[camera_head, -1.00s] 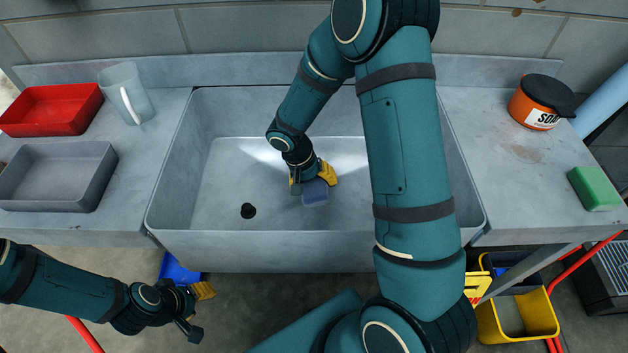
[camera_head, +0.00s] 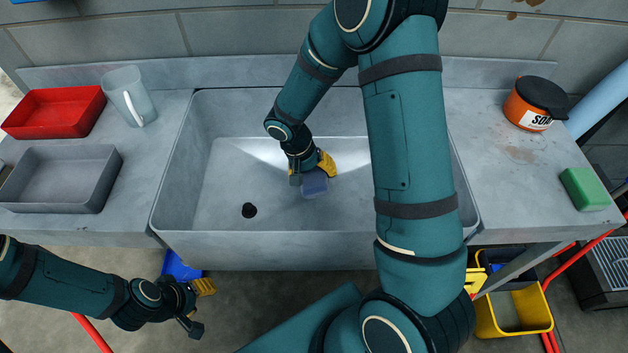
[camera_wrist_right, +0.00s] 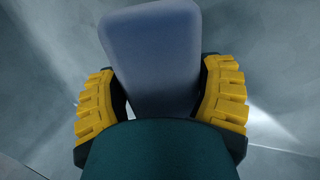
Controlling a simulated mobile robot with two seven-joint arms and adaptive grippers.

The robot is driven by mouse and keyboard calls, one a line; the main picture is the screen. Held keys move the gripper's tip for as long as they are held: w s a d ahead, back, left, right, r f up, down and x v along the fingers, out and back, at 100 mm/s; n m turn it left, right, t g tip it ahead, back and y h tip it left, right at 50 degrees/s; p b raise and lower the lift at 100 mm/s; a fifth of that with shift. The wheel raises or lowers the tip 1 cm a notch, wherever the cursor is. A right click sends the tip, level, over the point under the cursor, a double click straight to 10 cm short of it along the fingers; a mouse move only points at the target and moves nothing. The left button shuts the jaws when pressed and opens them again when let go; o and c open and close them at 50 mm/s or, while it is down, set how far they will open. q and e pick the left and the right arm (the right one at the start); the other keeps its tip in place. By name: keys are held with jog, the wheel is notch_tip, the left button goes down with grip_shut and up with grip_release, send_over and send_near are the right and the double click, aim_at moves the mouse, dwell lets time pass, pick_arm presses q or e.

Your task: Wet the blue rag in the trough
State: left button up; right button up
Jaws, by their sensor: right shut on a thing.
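The blue rag (camera_head: 315,184) is a small blue block-like piece inside the grey trough (camera_head: 230,238). My right gripper (camera_head: 313,174) reaches down into the trough and is shut on the rag. In the right wrist view the rag (camera_wrist_right: 152,50) sits between the two yellow-padded fingers of the gripper (camera_wrist_right: 160,100). Whether the rag touches the trough floor cannot be told. My left gripper (camera_head: 202,308) hangs in front of the counter, low at the left, with its fingers apart and nothing between them.
A black drain (camera_head: 249,210) is in the trough floor. On the left counter are a red tray (camera_head: 50,128), a grey tray (camera_head: 55,203) and a clear mug (camera_head: 128,97). On the right are an orange soap pot (camera_head: 525,108) and a green sponge (camera_head: 585,189).

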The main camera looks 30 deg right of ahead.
jog(key=shift+r+p, duration=2.25)
jog(key=shift+r, duration=1.55)
notch_tip(320, 180, up, 11)
jog(key=p, duration=0.6)
jog(key=shift+f+p, duration=0.2)
jog(key=shift+p, duration=0.2)
notch_tip(320, 180, up, 4)
jog(key=p, duration=0.3)
send_over(313, 172)
